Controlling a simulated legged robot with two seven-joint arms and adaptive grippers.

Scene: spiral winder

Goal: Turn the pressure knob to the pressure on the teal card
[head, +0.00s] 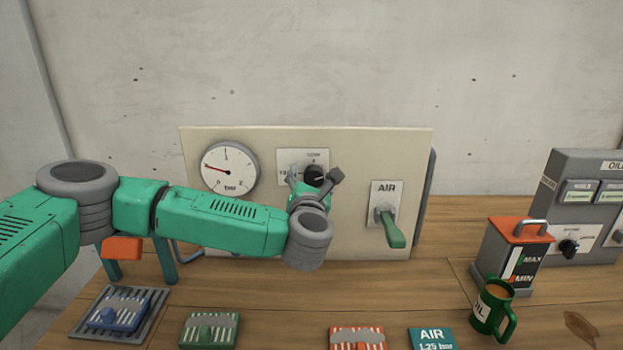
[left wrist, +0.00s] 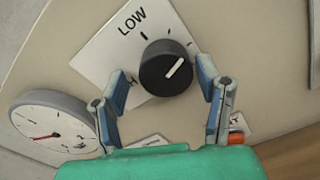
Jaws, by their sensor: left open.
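The black pressure knob (head: 314,174) sits on a white plate on the beige panel; in the left wrist view the knob (left wrist: 166,68) has a white line pointing to the upper right. My left gripper (head: 312,183) is open at the knob, its blue fingers on either side of it in the left wrist view (left wrist: 162,76); I cannot tell whether they touch it. The teal card (head: 432,339) lies at the front edge and reads "AIR 1.25 bar". The round gauge (head: 229,170) marked bar has its red needle pointing left, below the 1. My right gripper is out of view.
A green-handled AIR lever (head: 390,230) is right of the knob. A green mug (head: 493,307), an orange-topped MAX/MIN container (head: 515,252) and a grey OIL box (head: 590,205) stand at the right. Green (head: 209,330) and orange (head: 357,338) cards lie in front.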

